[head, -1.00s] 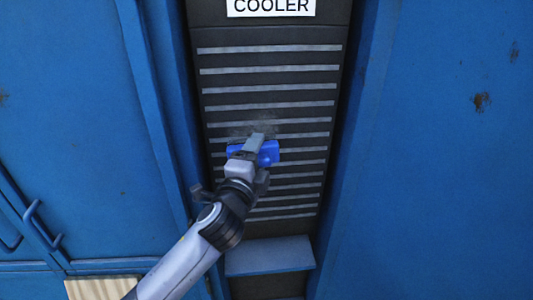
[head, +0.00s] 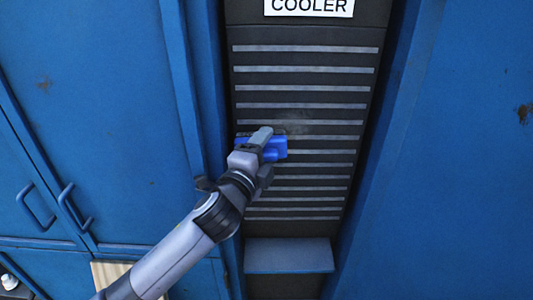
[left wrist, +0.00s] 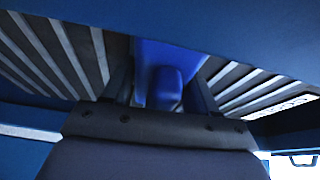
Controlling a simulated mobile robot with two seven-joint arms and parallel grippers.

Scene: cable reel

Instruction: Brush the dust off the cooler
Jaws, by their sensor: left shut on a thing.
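The cooler (head: 304,97) is a dark upright panel with light horizontal slats and a white COOLER label (head: 309,6) at its top. A faint greyish dust patch (head: 300,128) shows on its middle slats, just above and right of my gripper. My left gripper (head: 264,140) is shut on a blue brush (head: 279,148) in front of the middle slats. In the left wrist view the blue brush (left wrist: 165,60) sits between the fingers, with the slats behind it. Whether the brush touches the slats is hard to tell. My right gripper is not in view.
Blue cabinet walls stand on both sides, with door handles (head: 75,208) at the left. A blue ledge (head: 289,256) juts out below the slats. A light wooden surface (head: 110,273) shows at the lower left.

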